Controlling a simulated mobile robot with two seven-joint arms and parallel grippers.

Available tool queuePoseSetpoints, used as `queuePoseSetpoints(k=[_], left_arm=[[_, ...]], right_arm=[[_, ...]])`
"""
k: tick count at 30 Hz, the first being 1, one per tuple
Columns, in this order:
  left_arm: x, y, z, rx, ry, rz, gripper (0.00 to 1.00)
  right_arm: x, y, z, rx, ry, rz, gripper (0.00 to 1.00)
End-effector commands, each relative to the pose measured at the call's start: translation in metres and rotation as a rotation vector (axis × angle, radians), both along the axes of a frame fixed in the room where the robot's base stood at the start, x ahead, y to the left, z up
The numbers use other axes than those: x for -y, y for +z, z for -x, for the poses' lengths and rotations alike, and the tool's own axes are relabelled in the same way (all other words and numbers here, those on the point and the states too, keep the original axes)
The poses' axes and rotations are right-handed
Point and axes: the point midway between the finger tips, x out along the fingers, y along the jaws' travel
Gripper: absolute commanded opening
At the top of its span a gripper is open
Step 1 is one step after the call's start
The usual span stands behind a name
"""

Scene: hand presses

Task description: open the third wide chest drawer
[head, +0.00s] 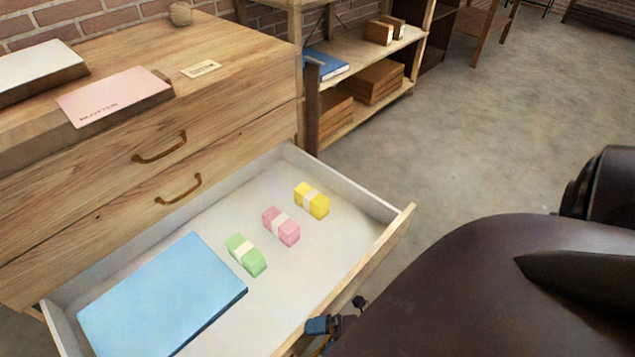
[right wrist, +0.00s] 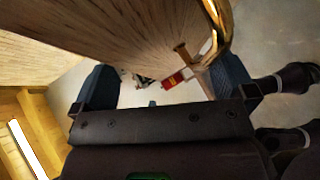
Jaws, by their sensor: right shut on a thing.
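The wooden chest (head: 232,70) stands at the left in the head view. Its two upper drawers are closed, each with a curved brown handle. Below them the third wide drawer (head: 382,203) is pulled far out, its white inside showing. My right gripper (head: 330,322) is at the outer face of this drawer's front, mostly hidden by my dark arm. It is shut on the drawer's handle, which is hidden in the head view. In the right wrist view a curved brass-coloured bar (right wrist: 223,30) shows by the right finger, near the wood. My left gripper is not in view.
In the drawer lie a blue flat block (head: 160,295) and green (head: 246,255), pink (head: 281,226) and yellow (head: 311,200) banded bundles. A pink blotter (head: 115,95) lies on the chest. A shelf (head: 365,110) stands behind.

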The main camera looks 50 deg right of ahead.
Motion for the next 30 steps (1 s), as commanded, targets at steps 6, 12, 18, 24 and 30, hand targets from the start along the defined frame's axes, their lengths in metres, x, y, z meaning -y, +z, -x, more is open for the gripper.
queuePoseSetpoints(k=[6,12,18,24,30], left_arm=[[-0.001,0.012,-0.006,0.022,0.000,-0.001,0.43],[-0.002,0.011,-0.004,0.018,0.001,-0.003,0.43],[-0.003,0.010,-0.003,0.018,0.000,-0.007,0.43],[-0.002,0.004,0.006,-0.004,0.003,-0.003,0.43],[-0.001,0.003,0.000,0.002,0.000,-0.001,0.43]], right_arm=[[0.032,0.024,0.019,0.038,0.023,0.001,0.82],[0.041,0.025,0.027,0.038,0.025,0.002,0.82],[0.047,0.024,0.035,0.035,0.025,0.000,0.37],[0.054,0.019,0.046,0.023,0.025,0.000,0.37],[0.062,0.017,0.056,0.016,0.023,0.001,0.37]])
